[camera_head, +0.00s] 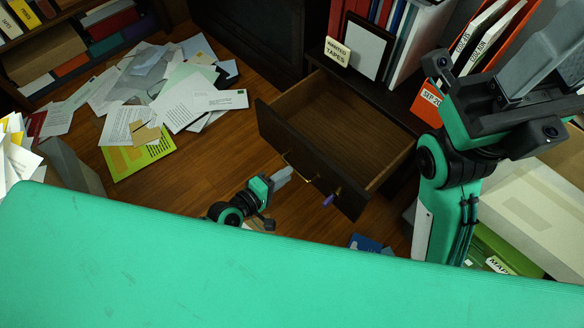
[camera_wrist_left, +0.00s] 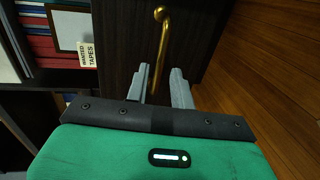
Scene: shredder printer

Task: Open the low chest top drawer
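The low chest's dark wooden top drawer (camera_head: 318,178) is pulled far out, with its brown interior (camera_head: 335,120) showing empty. Its brass handle (camera_head: 300,170) is on the front panel; it also shows in the left wrist view (camera_wrist_left: 160,40). My left gripper (camera_head: 284,176) is just in front of the drawer front, beside the handle. In the left wrist view its two grey fingers (camera_wrist_left: 160,84) are apart, with the lower end of the handle appearing between them; contact cannot be told. My right gripper (camera_head: 545,65) is raised at the upper right, its fingertips unclear.
A purple-tagged key (camera_head: 330,199) is at the drawer front. Papers (camera_head: 175,90) are strewn over the floor at the left. A "WANTED TAPES" sign (camera_head: 337,52), a framed card (camera_head: 367,47) and binders stand on the chest. A white box (camera_head: 530,205) is at the right.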

